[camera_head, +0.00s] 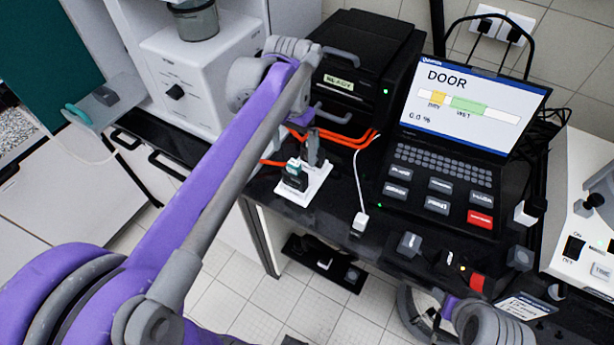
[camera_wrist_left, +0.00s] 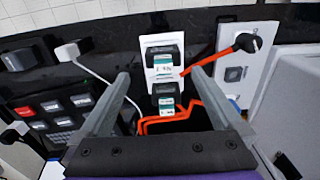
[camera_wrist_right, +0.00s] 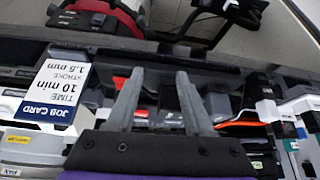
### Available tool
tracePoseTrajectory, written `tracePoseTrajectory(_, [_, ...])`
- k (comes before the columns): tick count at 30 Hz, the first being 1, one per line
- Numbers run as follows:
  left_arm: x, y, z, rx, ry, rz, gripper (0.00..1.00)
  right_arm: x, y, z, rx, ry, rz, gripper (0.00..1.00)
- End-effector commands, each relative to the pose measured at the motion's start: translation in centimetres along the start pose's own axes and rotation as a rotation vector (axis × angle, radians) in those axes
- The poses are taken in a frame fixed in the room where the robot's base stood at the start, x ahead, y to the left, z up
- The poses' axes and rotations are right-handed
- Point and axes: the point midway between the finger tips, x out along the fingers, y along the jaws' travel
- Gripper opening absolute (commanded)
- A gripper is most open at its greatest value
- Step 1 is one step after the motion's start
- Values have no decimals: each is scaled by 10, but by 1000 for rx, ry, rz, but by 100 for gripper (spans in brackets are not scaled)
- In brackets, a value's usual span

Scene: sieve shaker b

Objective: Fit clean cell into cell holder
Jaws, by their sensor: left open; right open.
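A white plate (camera_head: 313,190), which looks like the cell holder, lies on the black bench and also shows in the left wrist view (camera_wrist_left: 154,42). A small dark cell with a teal and white label (camera_head: 295,176) stands on it. In the left wrist view one such labelled cell (camera_wrist_left: 165,67) is on the plate and a second dark block with a teal label (camera_wrist_left: 166,102) is at its near end. My left gripper (camera_wrist_left: 160,76) is open and empty, its fingers either side of the plate; contact cannot be told. My right gripper (camera_wrist_right: 159,75) is open and empty over the bench's right part.
A black box instrument (camera_head: 365,65) stands behind the plate, with orange cables (camera_head: 345,137) beside it. A laptop (camera_head: 455,110) reading "DOOR" is to the right. A white cable plug (camera_head: 360,222) lies near the plate. A job card (camera_wrist_right: 55,88) and several small items crowd the right side.

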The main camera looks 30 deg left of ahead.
Motion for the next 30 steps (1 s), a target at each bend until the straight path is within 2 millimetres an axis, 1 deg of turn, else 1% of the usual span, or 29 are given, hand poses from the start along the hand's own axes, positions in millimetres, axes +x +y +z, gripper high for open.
tracePoseTrajectory(1, [10,0,0,0,-1,0,100,1,0,2,0,-1,0,52])
tracePoseTrajectory(3, [22,0,0,0,0,0,100,2,0,2,0,-2,0,52])
tracePoseTrajectory(6, [36,0,0,0,1,0,100,2,0,3,0,-3,0,52])
tracePoseTrajectory(13, [53,-1,-3,0,2,0,100,2,0,3,0,-3,0,52])
tracePoseTrajectory(18, [78,-3,-10,0,2,-1,100,1,0,1,0,-1,0,52])
tracePoseTrajectory(21, [91,-3,-8,0,2,-1,100,2,0,2,0,-2,0,52])
tracePoseTrajectory(24, [97,-3,-8,0,2,-1,100,2,0,2,0,-2,0,52])
tracePoseTrajectory(30, [98,-3,-8,0,2,-1,100,2,0,2,0,-2,0,52])
